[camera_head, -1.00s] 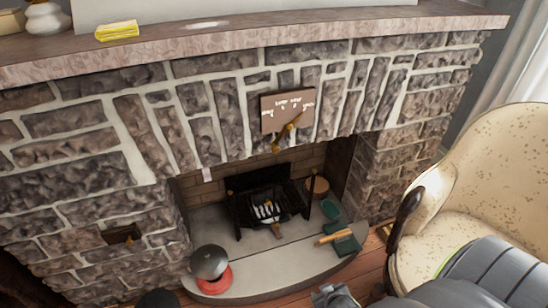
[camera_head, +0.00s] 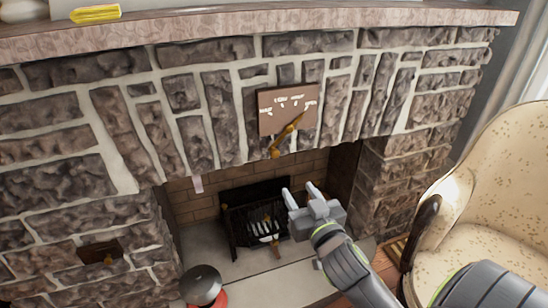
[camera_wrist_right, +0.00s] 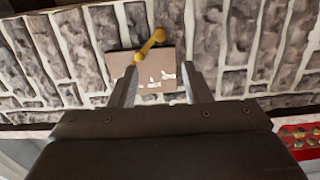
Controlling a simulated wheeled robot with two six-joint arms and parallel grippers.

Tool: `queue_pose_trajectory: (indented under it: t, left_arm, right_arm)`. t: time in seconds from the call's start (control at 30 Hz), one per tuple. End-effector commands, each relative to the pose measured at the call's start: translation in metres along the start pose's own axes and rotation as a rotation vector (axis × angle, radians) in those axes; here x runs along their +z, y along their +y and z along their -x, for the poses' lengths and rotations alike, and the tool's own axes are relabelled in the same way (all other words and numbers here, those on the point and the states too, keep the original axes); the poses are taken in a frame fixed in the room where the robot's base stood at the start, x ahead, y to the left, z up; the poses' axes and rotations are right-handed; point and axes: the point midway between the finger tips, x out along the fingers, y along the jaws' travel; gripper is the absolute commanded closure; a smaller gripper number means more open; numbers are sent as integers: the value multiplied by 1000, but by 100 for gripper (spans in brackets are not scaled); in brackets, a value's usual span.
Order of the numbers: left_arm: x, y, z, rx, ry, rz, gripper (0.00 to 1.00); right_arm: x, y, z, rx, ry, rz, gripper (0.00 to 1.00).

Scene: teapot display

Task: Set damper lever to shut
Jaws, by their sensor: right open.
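The damper lever (camera_head: 288,134) is a brass-coloured bar with knobs, mounted on a brown plate (camera_head: 275,115) with white lettering on the stone fireplace front. It slants from lower left to upper right. In the right wrist view the lever (camera_wrist_right: 150,45) and the plate (camera_wrist_right: 145,70) appear upside down between my fingers. My right gripper (camera_head: 303,193) is open and empty, below and slightly right of the lever, in front of the firebox and apart from the lever. The lettering is too small to read. My left gripper is not in view.
A mantel shelf (camera_head: 240,29) with a yellow object (camera_head: 95,13) runs above. A dark grate (camera_head: 258,225) stands in the firebox. A dark round pot (camera_head: 201,284) sits on the hearth at lower left. A cream armchair (camera_head: 490,170) stands at the right. A small brown plate (camera_head: 101,252) is on the left stone.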

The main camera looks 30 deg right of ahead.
Motion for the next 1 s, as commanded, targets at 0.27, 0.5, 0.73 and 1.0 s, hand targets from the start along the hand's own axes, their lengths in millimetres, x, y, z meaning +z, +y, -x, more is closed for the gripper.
queue_pose_trajectory:
  t: [0.27, 0.5, 0.73, 1.0]
  left_arm:
    - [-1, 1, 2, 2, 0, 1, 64]
    - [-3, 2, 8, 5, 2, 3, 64]
    - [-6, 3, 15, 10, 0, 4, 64]
    - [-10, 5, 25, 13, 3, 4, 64]
  right_arm:
    - [0, 0, -41, -1, 0, 1, 56]
    - [0, 0, -91, 0, -1, 0, 56]
    - [1, 0, -136, 0, -2, 0, 56]
    - [1, 0, -166, -1, -2, 1, 56]
